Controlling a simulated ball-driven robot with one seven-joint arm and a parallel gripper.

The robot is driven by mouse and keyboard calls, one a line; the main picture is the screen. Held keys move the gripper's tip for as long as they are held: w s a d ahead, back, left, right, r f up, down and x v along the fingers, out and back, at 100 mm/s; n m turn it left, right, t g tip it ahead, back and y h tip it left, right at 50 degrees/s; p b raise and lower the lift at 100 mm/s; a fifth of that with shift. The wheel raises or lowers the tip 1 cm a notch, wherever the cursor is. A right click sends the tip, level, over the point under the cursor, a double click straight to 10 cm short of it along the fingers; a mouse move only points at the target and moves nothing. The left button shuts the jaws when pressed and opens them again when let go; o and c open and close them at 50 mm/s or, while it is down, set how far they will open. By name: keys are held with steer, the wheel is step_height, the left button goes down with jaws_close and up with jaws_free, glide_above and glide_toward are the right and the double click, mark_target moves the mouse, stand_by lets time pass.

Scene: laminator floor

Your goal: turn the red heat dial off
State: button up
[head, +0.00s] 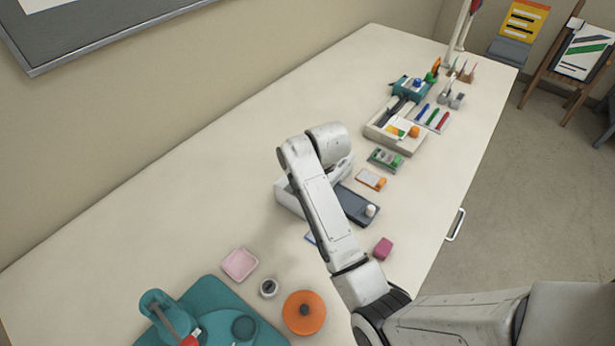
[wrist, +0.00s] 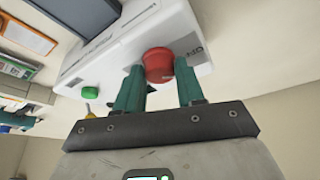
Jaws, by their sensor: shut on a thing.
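The red heat dial (wrist: 157,60) is a round knob on the end face of a white machine (wrist: 120,50). A printed mark is on the casing beside it, partly hidden. My gripper (wrist: 159,68) has its two teal fingers on either side of the dial, shut on it. In the head view the white machine (head: 287,197) stands on the table, mostly covered by my arm. There the dial and my gripper are hidden. I cannot read the dial's setting.
A green button (wrist: 90,91) is on the same machine. On the table (head: 255,130), a pink block (head: 383,248), an orange disc (head: 304,319) and a pink tray (head: 239,264) lie in front. Several stationery items stand towards the far end. The table's back left is clear.

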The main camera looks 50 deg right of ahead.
stand_by(0.5)
steer(key=o, duration=1)
steer(key=b+v, duration=0.1)
steer(key=v, duration=0.9)
steer(key=shift+r, duration=0.4)
steer(key=shift+s, duration=0.1)
